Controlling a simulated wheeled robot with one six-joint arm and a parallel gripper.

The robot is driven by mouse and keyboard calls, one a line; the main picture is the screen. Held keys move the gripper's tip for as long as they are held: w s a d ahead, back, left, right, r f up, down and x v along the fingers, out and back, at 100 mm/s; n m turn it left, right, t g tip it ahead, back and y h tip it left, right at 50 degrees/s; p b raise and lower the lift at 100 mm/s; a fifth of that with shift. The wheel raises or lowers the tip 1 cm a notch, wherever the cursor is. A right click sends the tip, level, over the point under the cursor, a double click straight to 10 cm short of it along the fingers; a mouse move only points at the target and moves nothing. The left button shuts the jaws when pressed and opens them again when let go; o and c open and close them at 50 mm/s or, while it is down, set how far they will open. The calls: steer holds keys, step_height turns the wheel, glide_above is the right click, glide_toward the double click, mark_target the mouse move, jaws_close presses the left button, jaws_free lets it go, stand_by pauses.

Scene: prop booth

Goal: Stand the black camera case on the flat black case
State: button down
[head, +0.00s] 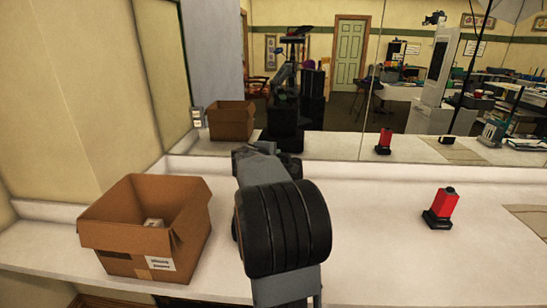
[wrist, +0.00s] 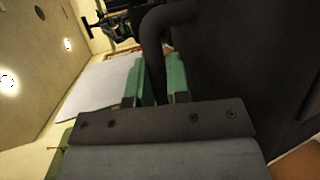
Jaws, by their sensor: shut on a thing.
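The black camera case (wrist: 235,60) fills the right side of the wrist view as a large dark body, with a curved dark handle (wrist: 154,50) at its left. My gripper (wrist: 155,78) has its green fingers on both sides of this handle and is shut on it. In the head view my arm stands in front of the gripper and hides most of it and the case. I cannot clearly make out the flat black case in either view. Whether the held case touches anything beneath it is hidden.
An open cardboard box (head: 135,242) with something pale inside stands left on the white counter (head: 375,255). A red object (head: 443,202) on a small black base (head: 436,220) stands at right. A large mirror (head: 340,125) lines the back. Counter between arm and red object is clear.

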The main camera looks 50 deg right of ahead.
steer(key=c, duration=1.5)
jaws_free()
steer(key=o, duration=0.4)
